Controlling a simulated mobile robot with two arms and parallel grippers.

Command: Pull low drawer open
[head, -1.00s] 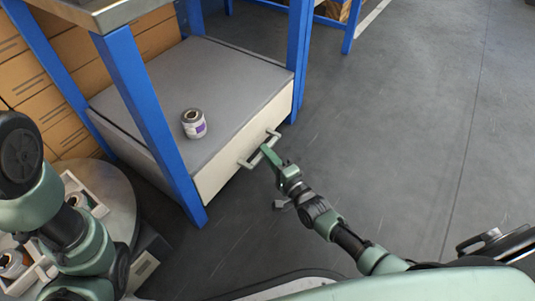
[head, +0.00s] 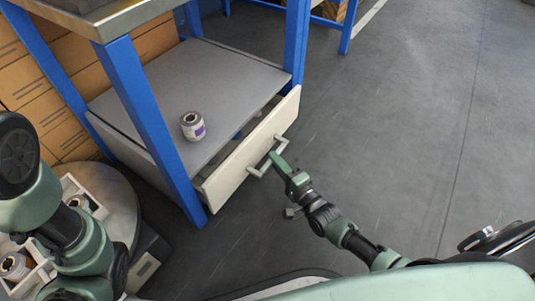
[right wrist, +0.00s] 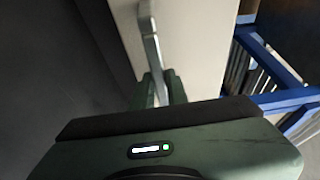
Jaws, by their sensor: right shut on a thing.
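The low drawer (head: 225,172) sits under the grey shelf of a blue-legged bench in the head view. It is pulled out a little, and a dark gap shows behind its pale front. Its grey bar handle (head: 267,157) is on the front's outer face. My right gripper (head: 277,160) is shut on the handle. In the right wrist view the handle (right wrist: 152,52) runs between the green fingers (right wrist: 160,88), with the pale drawer front (right wrist: 195,45) behind it. My left arm shows at the left of the head view, but its gripper fingers do not.
A blue leg (head: 150,110) stands close to the drawer's left end. A round table (head: 120,200) with white trays is at lower left. Open floor (head: 410,120) lies to the right.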

